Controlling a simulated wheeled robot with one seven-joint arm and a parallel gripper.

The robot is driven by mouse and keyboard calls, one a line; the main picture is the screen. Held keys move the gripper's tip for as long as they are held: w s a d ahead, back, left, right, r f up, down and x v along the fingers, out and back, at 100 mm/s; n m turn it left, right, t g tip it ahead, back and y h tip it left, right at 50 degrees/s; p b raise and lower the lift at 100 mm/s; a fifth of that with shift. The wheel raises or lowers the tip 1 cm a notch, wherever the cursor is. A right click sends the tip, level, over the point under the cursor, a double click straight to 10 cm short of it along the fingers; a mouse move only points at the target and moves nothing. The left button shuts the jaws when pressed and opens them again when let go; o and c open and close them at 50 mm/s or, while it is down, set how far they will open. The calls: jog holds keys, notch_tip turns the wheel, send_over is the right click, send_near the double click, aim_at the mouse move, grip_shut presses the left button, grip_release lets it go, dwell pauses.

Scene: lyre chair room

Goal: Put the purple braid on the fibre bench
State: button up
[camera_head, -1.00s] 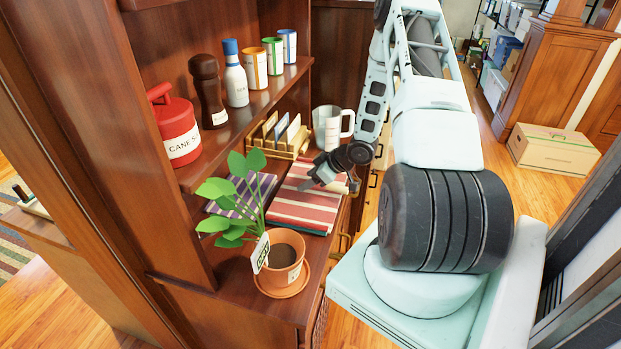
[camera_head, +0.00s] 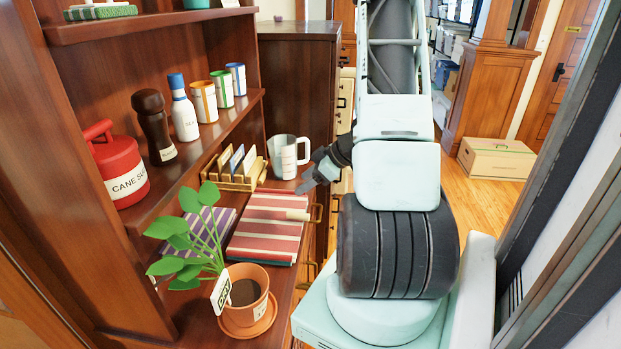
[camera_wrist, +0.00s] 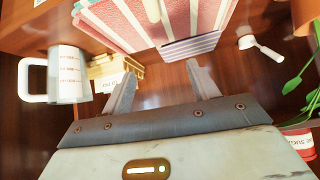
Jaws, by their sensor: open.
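I cannot make out a purple braid or a fibre bench in either view. A folded cloth with purple stripes (camera_head: 205,228) lies on the wooden counter behind the plant; a purple-striped stack also shows in the wrist view (camera_wrist: 188,47). A red-and-cream striped cloth (camera_head: 265,228) lies to its right. My gripper (camera_head: 308,180) is at the counter's right edge, just right of the measuring jug. In the wrist view my gripper (camera_wrist: 162,86) has its two fingers apart with nothing between them.
The measuring jug (camera_head: 287,157) and card rack (camera_head: 236,170) stand behind the cloths. A potted plant (camera_head: 245,296) stands in front. The shelf holds a red canister (camera_head: 120,170), a brown mill (camera_head: 153,128) and several labelled cups. A box (camera_head: 496,159) sits on the floor at right.

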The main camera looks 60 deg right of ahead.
jog(key=shift+o, duration=0.5)
jog(key=shift+s+d+r, duration=0.1)
jog(key=shift+s+r, duration=0.2)
jog(key=t+y+b, duration=0.1)
jog(key=t+b, duration=0.3)
jog(key=b, duration=0.1)
send_near(276, 208)
jog(key=x, duration=0.2)
jog(key=p+x, duration=0.1)
jog(key=x, duration=0.1)
jog(key=d+p+x, duration=0.1)
jog(key=x, duration=0.1)
jog(key=shift+w+a+f, duration=0.1)
jog(key=shift+w+f, duration=0.15)
jog(key=p+x, duration=0.1)
jog(key=x, duration=0.1)
jog(key=a+p+x, duration=0.1)
jog(key=x, duration=0.1)
jog(key=shift+r, duration=0.15)
jog(key=shift+w+f, duration=0.25)
jog(key=shift+w, duration=0.15)
jog(key=c, duration=1.2)
jog(key=shift+o, duration=0.2)
